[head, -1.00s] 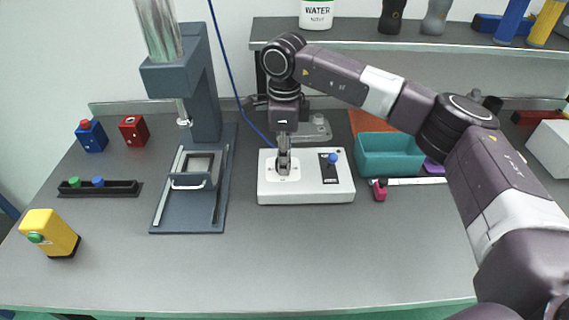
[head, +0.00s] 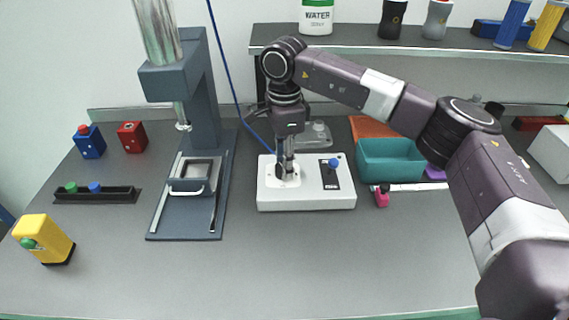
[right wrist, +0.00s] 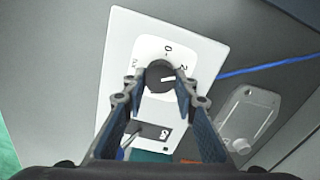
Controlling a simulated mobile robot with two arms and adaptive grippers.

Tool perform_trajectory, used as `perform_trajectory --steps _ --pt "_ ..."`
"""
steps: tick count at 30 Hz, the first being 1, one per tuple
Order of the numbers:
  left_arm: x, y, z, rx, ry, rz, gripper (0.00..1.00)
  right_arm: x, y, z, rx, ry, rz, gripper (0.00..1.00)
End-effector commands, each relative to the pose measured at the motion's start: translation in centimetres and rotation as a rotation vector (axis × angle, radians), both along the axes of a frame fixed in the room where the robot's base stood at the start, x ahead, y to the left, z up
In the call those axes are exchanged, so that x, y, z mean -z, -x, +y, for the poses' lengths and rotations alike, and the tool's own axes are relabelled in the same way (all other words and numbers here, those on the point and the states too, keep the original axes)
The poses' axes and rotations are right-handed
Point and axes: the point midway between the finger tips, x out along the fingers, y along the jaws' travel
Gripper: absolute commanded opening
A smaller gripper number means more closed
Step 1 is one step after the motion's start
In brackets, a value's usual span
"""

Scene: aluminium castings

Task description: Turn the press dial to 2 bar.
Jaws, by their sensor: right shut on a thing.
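A white control box (head: 310,197) lies on the table right of the blue-grey press (head: 205,95). Its black round dial (right wrist: 158,76) has a white pointer line and sits on a white plate with printed marks, among them a 0 and a 2. In the right wrist view the pointer line lies toward the right, not at the 0. My right gripper (head: 285,174) reaches down onto the left part of the box. In the right wrist view its fingers (right wrist: 158,84) are shut on the dial, one on each side. The fingers hide the dial in the head view. My left gripper is not in view.
A blue-knobbed lever (head: 333,163) stands on the box's right part. A teal bin (head: 390,160) and a small pink object (head: 382,198) are to the right. A grey casting (head: 316,136) lies behind the box.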

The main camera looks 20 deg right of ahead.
Motion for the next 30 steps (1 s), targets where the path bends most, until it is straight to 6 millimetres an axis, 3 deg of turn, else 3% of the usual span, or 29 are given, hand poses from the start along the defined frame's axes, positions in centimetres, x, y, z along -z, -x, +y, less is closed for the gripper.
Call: perform_trajectory --steps 5,6,10,20,23,30 --pt "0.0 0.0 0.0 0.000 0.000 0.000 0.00 -0.1 -0.1 0.0 0.001 -0.001 -0.003 0.02" --pt "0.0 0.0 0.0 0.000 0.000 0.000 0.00 -0.1 -0.1 0.0 0.001 -0.001 -0.003 0.31" --pt "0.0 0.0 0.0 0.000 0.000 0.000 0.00 -0.1 -0.1 0.0 0.001 -0.001 -0.002 0.44" --pt "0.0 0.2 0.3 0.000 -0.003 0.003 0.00 -0.4 -0.1 0.0 0.001 -0.001 -0.003 0.44" --pt "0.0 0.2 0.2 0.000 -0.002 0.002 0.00 -1.6 -0.1 0.0 0.002 -0.001 -0.005 0.44" --pt "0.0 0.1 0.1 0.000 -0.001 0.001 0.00 -6.6 -0.1 0.1 0.001 -0.001 -0.005 0.44"
